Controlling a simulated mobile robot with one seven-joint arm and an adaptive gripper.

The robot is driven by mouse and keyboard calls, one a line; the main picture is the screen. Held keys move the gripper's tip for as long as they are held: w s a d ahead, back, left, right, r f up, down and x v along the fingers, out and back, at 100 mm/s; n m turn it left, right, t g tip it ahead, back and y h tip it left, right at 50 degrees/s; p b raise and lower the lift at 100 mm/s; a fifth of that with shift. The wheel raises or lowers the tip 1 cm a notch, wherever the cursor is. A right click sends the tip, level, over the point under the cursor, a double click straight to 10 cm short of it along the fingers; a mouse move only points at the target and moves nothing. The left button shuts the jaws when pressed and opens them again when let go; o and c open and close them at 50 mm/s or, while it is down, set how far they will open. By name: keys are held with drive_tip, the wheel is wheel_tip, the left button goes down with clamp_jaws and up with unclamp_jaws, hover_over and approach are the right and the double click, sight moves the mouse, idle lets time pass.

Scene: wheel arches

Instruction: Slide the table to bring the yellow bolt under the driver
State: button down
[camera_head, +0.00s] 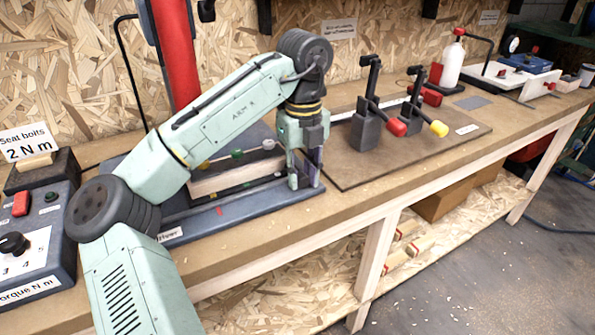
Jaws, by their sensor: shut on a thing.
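The sliding table (235,179) is a pale wooden block on a blue-grey base (225,212), left of centre. A small yellow bolt (205,165) shows on its top at the left, partly behind my arm. A green bolt (237,154) and a whitish bolt (268,144) stand farther right. The driver's red column (177,50) rises behind; its lower end is hidden by my arm, so the bolt's alignment cannot be told. My gripper (305,178) points down at the table's right end, shut on a dark purple handle (315,170), mostly hidden by the fingers.
A torque box (40,235) with a knob and red button stands at left. Right of my gripper, a dark board (430,150) carries two toggle clamps with red and yellow tips. A white bottle (451,65) stands farther right. The bench's front strip is clear.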

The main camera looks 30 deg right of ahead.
drive_tip(key=c, duration=1.3)
unclamp_jaws()
drive_tip(key=shift+d, duration=0.25)
drive_tip(key=shift+c, duration=0.2)
drive_tip(key=shift+r, duration=0.1)
wheel_tip(320, 180, up, 12)
